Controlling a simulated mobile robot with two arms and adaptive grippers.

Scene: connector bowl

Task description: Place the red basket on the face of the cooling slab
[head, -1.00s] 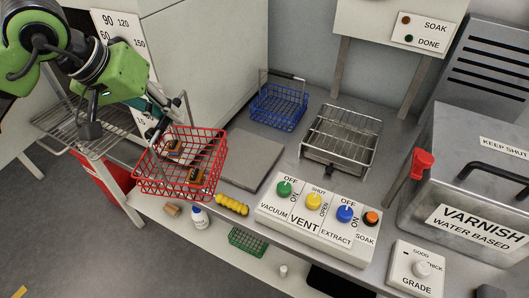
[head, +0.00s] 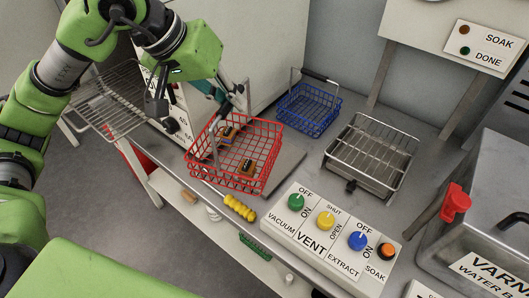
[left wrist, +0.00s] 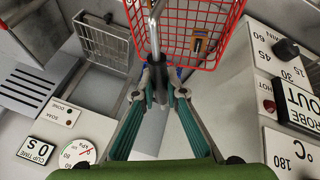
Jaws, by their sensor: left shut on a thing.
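The red basket (head: 266,160) is a wire basket with small orange-and-black parts inside. My left gripper (head: 228,97) is shut on its upright handle, above the basket. In the left wrist view, the teal fingers of the left gripper (left wrist: 160,85) close on the metal handle, with the red basket (left wrist: 180,32) beyond them. The cooling slab (head: 292,163) is a flat grey plate on the bench. The basket covers much of it in the head view; I cannot tell whether the basket touches it. My right gripper is not in view.
A blue wire basket (head: 308,110) stands behind the slab. A wire rack on a metal tray (head: 372,155) is to the right. The switch panel (head: 330,235) lies in front.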

